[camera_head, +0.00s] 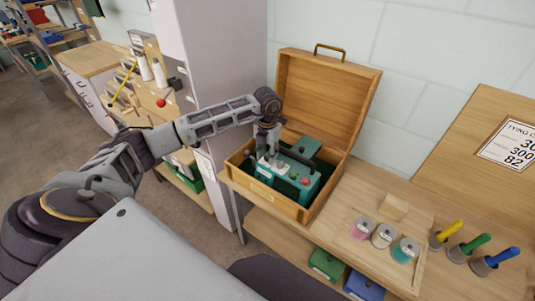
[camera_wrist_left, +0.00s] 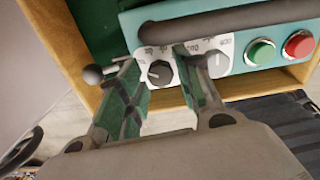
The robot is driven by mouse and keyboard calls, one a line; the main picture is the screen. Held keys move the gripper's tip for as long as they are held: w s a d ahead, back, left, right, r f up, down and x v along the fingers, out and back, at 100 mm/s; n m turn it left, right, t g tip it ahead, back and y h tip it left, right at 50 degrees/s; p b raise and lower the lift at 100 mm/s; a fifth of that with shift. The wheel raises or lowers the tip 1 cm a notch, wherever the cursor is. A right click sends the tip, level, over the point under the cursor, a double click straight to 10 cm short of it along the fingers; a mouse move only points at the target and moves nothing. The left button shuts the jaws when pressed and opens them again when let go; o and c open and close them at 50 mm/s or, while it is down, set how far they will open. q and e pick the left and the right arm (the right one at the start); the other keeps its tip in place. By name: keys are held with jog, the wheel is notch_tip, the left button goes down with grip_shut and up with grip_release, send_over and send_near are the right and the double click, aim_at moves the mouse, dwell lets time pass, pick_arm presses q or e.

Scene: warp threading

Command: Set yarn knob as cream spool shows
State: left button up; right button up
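A teal knotting machine (camera_head: 291,179) sits in an open wooden case (camera_head: 262,194). In the left wrist view its pale panel (camera_wrist_left: 146,55) carries a dark knob (camera_wrist_left: 158,73) and a second dial (camera_wrist_left: 218,64) partly behind a finger. The panel lettering is too small to read. My left gripper (camera_head: 268,163) reaches down to the machine. In the wrist view its fingers (camera_wrist_left: 158,66) stand apart on either side of the dark knob; I cannot tell whether they touch it. The cream spool (camera_head: 383,236) stands between the other spools, its label unreadable. My right gripper is not in view.
A green button (camera_wrist_left: 260,52), a red button (camera_wrist_left: 298,45) and a ball-ended lever (camera_wrist_left: 92,74) flank the panel. A pink spool (camera_head: 362,228) and a teal spool (camera_head: 404,250) stand on the bench. Yellow, green and blue-handled tools (camera_head: 483,249) and a sign (camera_head: 509,147) are at the right.

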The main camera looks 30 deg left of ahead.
aim_at(267, 156)
pick_arm(q)
jog(key=shift+r, duration=0.15)
notch_tip(267, 156, up, 12)
dwell(0.7)
jog(key=shift+f, duration=0.2)
dwell(0.3)
